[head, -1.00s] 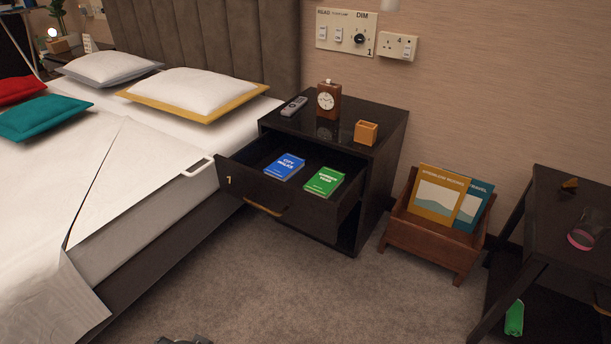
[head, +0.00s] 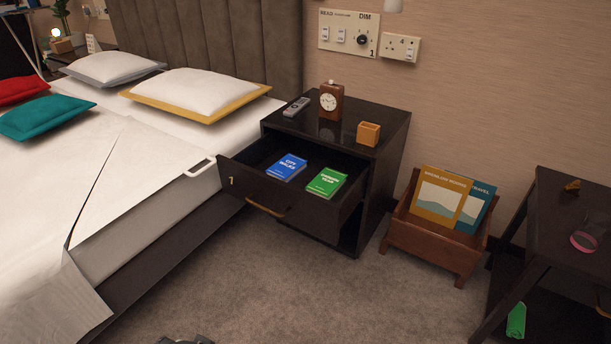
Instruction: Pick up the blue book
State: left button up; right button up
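The blue book (head: 287,168), with white lettering on its cover, lies flat in the open top drawer (head: 262,190) of the dark nightstand. A green book (head: 327,182) lies to its right in the same drawer, with a narrow gap between them. Only a small dark part, which looks like my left gripper (head: 186,340), shows at the bottom edge of the head view. It is far below and apart from the drawer, and its fingers cannot be made out. My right gripper is not in view.
A remote (head: 296,107), a clock (head: 331,101) and a small orange box (head: 368,133) stand on the nightstand. The bed (head: 150,215) is left of the drawer. A wooden magazine rack (head: 432,243) and a dark table (head: 560,215) stand right. The carpet in front is clear.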

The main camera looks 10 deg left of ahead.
aim_at(289, 166)
jog(key=i+j+z, duration=0.1)
jog(key=j+z, duration=0.3)
jog(key=j, duration=0.5)
jog(key=j+z, duration=0.4)
jog(key=j, duration=0.5)
